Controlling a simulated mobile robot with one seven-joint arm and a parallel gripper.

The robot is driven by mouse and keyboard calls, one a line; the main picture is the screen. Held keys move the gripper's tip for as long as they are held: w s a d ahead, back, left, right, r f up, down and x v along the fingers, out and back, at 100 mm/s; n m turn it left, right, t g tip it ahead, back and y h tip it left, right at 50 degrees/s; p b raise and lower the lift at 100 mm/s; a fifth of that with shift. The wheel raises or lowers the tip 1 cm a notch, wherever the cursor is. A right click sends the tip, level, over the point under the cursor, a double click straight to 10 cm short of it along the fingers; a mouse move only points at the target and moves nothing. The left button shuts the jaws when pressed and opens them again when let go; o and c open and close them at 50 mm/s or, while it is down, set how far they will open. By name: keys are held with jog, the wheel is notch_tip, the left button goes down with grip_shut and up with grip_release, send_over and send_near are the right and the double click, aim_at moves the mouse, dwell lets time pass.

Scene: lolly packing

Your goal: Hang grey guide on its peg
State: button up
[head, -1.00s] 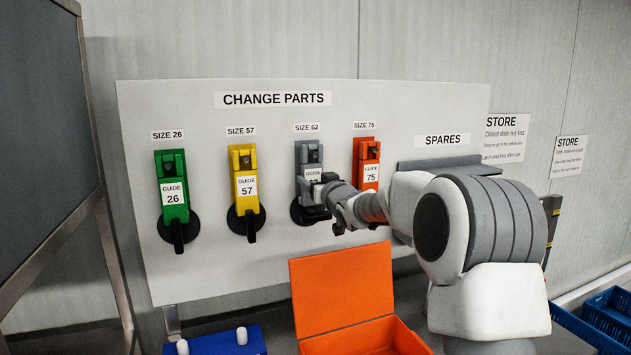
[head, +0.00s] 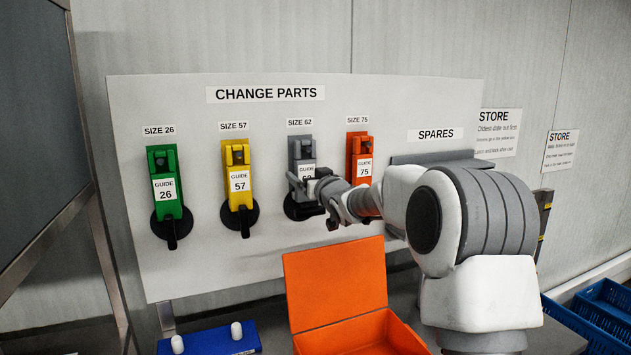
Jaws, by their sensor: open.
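The grey guide (head: 301,150) is upright against the board under the SIZE 62 label, in line with the other guides. Its top sits at the peg position, and its white number label is partly covered by my gripper. A black round piece (head: 300,209) shows at its lower end. My gripper (head: 301,187) is at the guide's lower half, in front of it. The jaws are open; I cannot tell whether the fingers touch the guide. The peg itself is too small to make out clearly.
The green guide (head: 165,187), yellow guide (head: 239,180) and orange guide (head: 359,149) hang on the white board (head: 400,110) on either side. An open orange box (head: 335,287) and a blue block with white pegs (head: 208,342) stand below. A grey spares shelf (head: 430,158) is at right.

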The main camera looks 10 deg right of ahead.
jog(key=s+d+b, duration=0.2)
jog(key=s+d, duration=0.1)
jog(key=s, duration=1.4)
jog(key=s+a+f+n+g+h, duration=0.1)
jog(key=s+a+f+n+g, duration=0.15)
jog(key=s+a, duration=0.8)
jog(key=s+d+f+m+g+h, duration=0.1)
jog(key=s+d+f+g, duration=0.3)
jog(key=s, duration=0.8)
jog(key=s+d+f+m+g+h, duration=0.1)
jog(key=s+d+f+m+g, duration=0.2)
jog(key=s+f, duration=0.4)
jog(key=s+d+g, duration=0.1)
jog(key=s+g, duration=0.1)
jog(key=s, duration=0.3)
jog(key=shift+f+m, duration=0.35)
jog(key=shift+f, duration=0.05)
jog(key=shift+g, duration=0.25)
